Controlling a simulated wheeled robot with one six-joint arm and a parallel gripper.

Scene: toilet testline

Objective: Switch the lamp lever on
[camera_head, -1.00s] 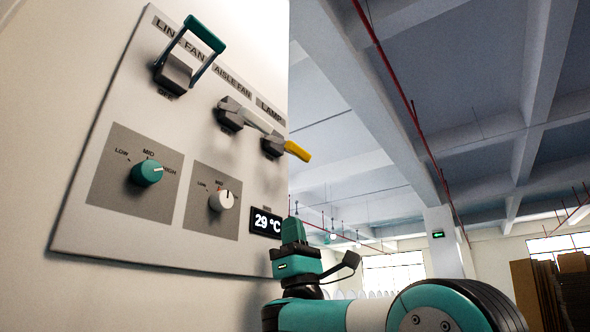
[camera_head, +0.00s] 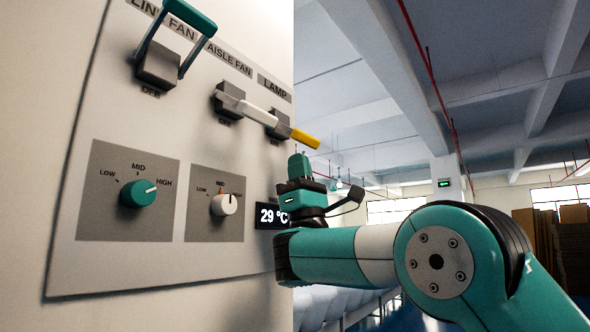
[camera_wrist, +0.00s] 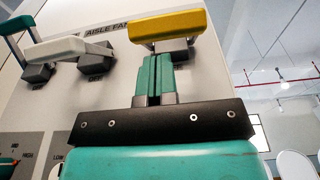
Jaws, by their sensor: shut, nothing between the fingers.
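The lamp lever has a yellow handle (camera_head: 304,138) on a dark grey switch base (camera_head: 280,127), at the right end of the panel's switch row under the LAMP label (camera_head: 274,88). Its handle sticks out from the panel, tilted slightly down in the head view. In the wrist view the yellow handle (camera_wrist: 167,24) spans the top centre. My gripper (camera_head: 299,160) is shut and empty, its teal fingers pointing up just below the yellow handle. In the wrist view the closed fingertips (camera_wrist: 154,62) are under the handle; whether they touch it I cannot tell.
The aisle fan lever (camera_head: 256,109), with a white handle, is just left of the lamp lever. The line fan lever (camera_head: 178,45), teal, is farther left with its handle up. A teal knob (camera_head: 137,193), a white knob (camera_head: 224,204) and a temperature display (camera_head: 271,216) are below. Right of the panel is open.

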